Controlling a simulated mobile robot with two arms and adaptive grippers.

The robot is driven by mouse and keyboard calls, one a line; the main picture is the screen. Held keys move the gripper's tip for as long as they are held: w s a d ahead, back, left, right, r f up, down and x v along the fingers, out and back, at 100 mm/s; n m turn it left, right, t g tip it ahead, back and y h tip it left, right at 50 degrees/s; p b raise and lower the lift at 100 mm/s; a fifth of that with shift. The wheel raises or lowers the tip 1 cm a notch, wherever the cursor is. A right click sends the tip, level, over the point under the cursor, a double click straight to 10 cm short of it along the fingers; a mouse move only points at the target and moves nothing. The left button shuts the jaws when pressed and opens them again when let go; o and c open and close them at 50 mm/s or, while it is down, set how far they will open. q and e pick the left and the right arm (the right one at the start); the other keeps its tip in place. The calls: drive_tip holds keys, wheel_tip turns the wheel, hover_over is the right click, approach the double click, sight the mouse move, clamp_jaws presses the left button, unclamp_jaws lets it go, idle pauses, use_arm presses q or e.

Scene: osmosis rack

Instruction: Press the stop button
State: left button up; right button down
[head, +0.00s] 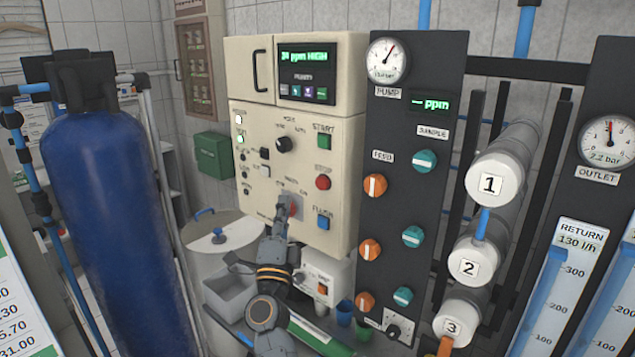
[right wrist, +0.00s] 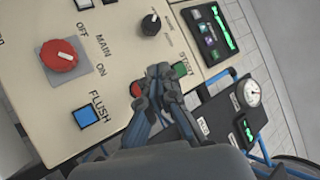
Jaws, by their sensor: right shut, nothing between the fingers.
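The red stop button (head: 322,183) is on the cream control panel (head: 345,135), below the green START button (head: 323,142) and above the blue FLUSH button (head: 323,222). My right gripper (head: 284,202) is shut and empty, pointing up at the panel. In the head view its tips overlap the red main switch (head: 293,208), left of and below the stop button. In the right wrist view the shut fingers (right wrist: 160,72) partly cover the stop button (right wrist: 136,90), with the tips beside START (right wrist: 180,69). I see no clear contact with the panel. My left gripper is not in view.
A black selector knob (head: 283,144) is left of START. A dark board with orange valves (head: 375,186) and a pump gauge (head: 388,60) stands right of the cabinet. A large blue tank (head: 115,210) is at left. A grey bin (head: 228,292) and small cups (head: 344,312) are below.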

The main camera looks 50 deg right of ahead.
drive_tip(key=shift+s+a+r, duration=0.1)
idle(0.3)
drive_tip(key=b, duration=0.1)
approach(317, 178)
drive_tip(key=w+d+r, duration=0.2)
drive_tip(key=w+r, duration=0.1)
drive_tip(key=shift+w+d+r, duration=0.15)
drive_tip(key=shift+d, duration=0.15)
drive_tip(key=shift+d, duration=0.1)
idle(1.2)
drive_tip(key=shift+d, duration=0.35)
drive_tip(key=shift+w+d, duration=0.1)
drive_tip(key=shift+d, duration=0.3)
idle(0.7)
drive_tip(key=shift+a, duration=0.9)
